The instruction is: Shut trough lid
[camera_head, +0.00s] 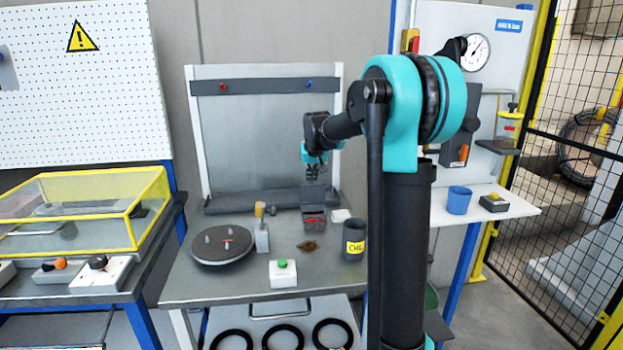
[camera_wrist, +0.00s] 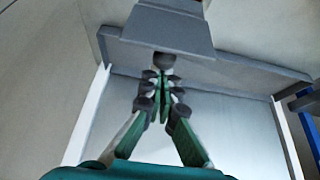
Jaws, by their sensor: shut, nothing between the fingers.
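The trough (camera_head: 315,223) is a small dark box with red inside, near the back of the middle table. Its grey lid (camera_head: 314,195) stands raised at the trough's back, so the red inside shows. My gripper (camera_head: 313,176) points down just above the lid's upper edge. In the wrist view my gripper (camera_wrist: 163,75) has its fingertips together and empty, right at the lid's near edge. I cannot tell whether they touch it.
On the table (camera_head: 200,290) are a dark round turntable (camera_head: 222,245) with pegs, a green-button box (camera_head: 283,273), a dark cup with a yellow label (camera_head: 353,240) and a wooden-handled tool (camera_head: 262,235). A backboard (camera_head: 265,140) rises behind the trough.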

